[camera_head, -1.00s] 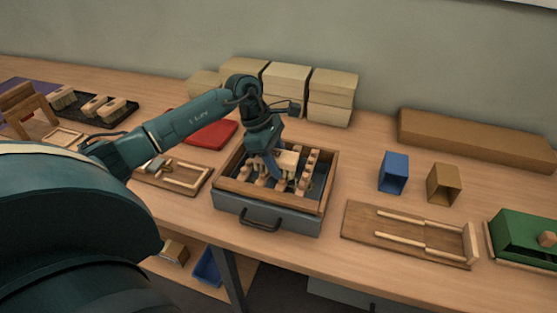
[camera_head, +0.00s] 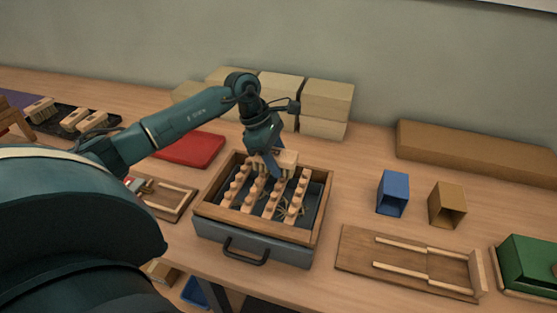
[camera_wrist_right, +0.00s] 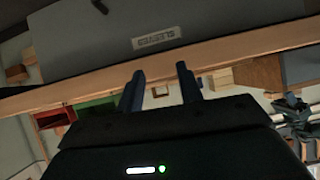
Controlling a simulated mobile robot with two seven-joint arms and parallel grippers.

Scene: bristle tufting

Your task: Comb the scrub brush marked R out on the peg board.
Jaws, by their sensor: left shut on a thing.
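My left gripper (camera_head: 268,165) is shut on a pale wooden brush block (camera_head: 288,160) at the far edge of the peg board. Its R mark is not legible and its bristles are hidden from this side. The peg board has rows of round wooden pegs (camera_head: 250,196) set in a wooden-rimmed grey box with a dark handle (camera_head: 246,252). Thin pale fibres (camera_head: 283,208) lie between the rows. My right gripper (camera_wrist_right: 160,88) shows in the right wrist view, fingers apart with nothing between them.
Right of the box stand a blue bin (camera_head: 393,194), a brown bin (camera_head: 447,205) and a wooden board with rails (camera_head: 408,262). Cream boxes (camera_head: 325,100) stand behind. A red mat (camera_head: 190,149) lies left. More brush blocks (camera_head: 75,119) sit on a dark tray far left.

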